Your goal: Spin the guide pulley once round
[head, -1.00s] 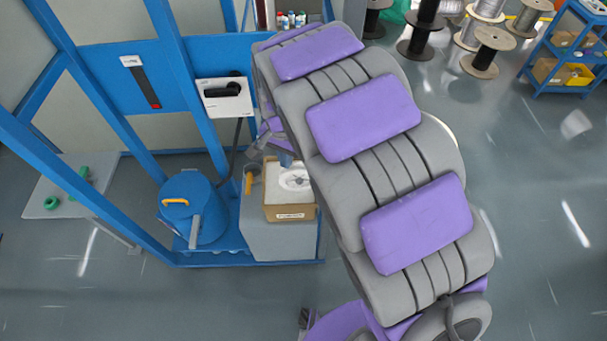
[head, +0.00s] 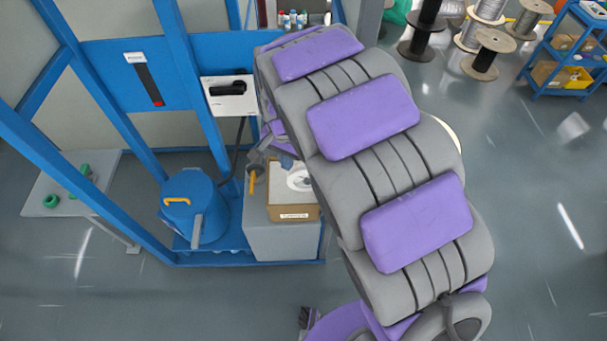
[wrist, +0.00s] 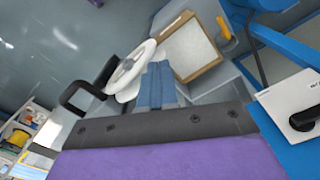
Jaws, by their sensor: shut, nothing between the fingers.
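The guide pulley (wrist: 133,66) is a white wheel on a dark bracket in the wrist view, left of my fingers. In the head view, a white disc that looks like the pulley (head: 299,179) shows over the cardboard box, partly hidden by my arm. My gripper (wrist: 158,68) has blue fingers, shut together and empty. The fingertips appear close beside the pulley's right rim. I cannot tell whether they touch it.
A cardboard box (head: 294,212) with a white inside sits on a grey cabinet (head: 284,240). A yellow-orange handle (head: 252,183) is left of it. A blue drum (head: 190,215), blue frame posts and a white switch panel (head: 230,97) stand nearby.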

